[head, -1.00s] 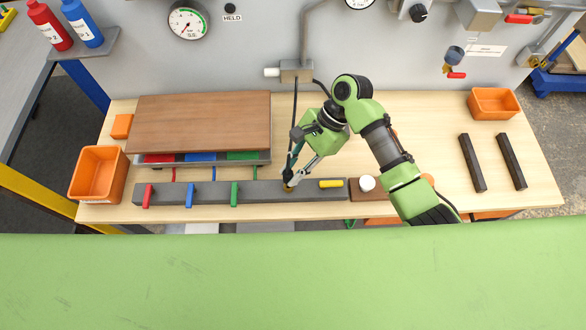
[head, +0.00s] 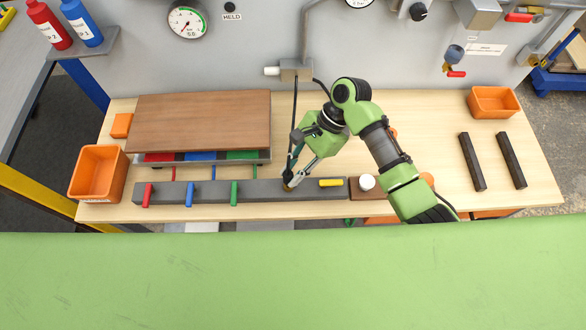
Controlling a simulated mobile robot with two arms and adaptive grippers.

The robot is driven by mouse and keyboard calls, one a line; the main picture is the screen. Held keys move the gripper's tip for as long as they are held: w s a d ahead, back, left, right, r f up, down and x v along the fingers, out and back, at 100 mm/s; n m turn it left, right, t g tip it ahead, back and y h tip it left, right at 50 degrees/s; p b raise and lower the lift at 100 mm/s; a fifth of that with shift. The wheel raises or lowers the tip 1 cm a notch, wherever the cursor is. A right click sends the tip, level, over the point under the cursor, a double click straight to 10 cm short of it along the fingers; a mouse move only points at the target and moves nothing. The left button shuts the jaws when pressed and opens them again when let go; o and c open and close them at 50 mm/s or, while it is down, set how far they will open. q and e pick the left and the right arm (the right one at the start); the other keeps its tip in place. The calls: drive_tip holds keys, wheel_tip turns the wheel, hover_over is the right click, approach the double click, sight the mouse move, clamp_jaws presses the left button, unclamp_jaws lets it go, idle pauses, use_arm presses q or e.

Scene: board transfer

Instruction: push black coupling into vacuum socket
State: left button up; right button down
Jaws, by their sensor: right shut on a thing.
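My right gripper (head: 292,182) reaches down to the dark grey bar (head: 262,188) along the bench's front edge. It is shut on the black coupling, which is mostly hidden between the fingers. A black hose (head: 294,120) runs from the box on the wall down to the gripper. A small brass-coloured ring, seemingly the vacuum socket (head: 288,189), shows at the fingertips on the bar. I cannot tell how deep the coupling sits in it. My left gripper is not in view.
Red (head: 147,195), blue (head: 189,194), green (head: 234,193) and yellow (head: 331,183) handles sit on the bar. A brown board (head: 200,122) lies behind. Orange bins (head: 98,173) stand at both sides. Two dark bars (head: 472,161) lie right. A gauge (head: 188,22) hangs on the wall.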

drive_tip(key=shift+f, duration=0.9)
drive_tip(key=c, duration=1.8)
unclamp_jaws()
drive_tip(key=shift+r, duration=0.1)
drive_tip(key=v, duration=1.1)
drive_tip(key=shift+w+d+r, duration=0.1)
drive_tip(key=shift+d+r, duration=0.2)
